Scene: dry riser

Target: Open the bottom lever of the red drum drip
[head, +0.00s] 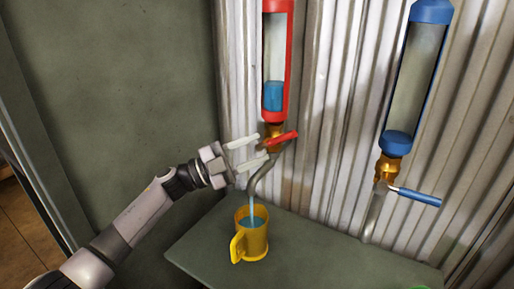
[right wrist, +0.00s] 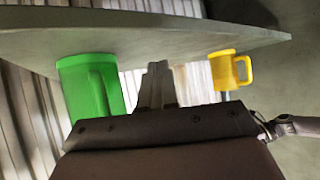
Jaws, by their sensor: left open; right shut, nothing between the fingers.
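The red drum drip (head: 275,60) hangs on the corrugated wall, with blue liquid low in its clear tube. Its red bottom lever (head: 285,140) sticks out to the right from a brass fitting. My left gripper (head: 261,148) is open, its two fingers pointing right at the lever and fitting, one above the other; contact cannot be told. A blue stream runs from the grey spout below into a yellow mug (head: 252,240), also in the right wrist view (right wrist: 223,70). My right gripper (right wrist: 156,82) is shut and empty.
A blue drum drip (head: 417,70) with a blue lever (head: 415,196) hangs at the right. The grey-green shelf (head: 310,262) holds the yellow mug. A green mug (right wrist: 90,88) shows in the right wrist view, which looks upside down. A dark green wall (head: 110,90) stands at the left.

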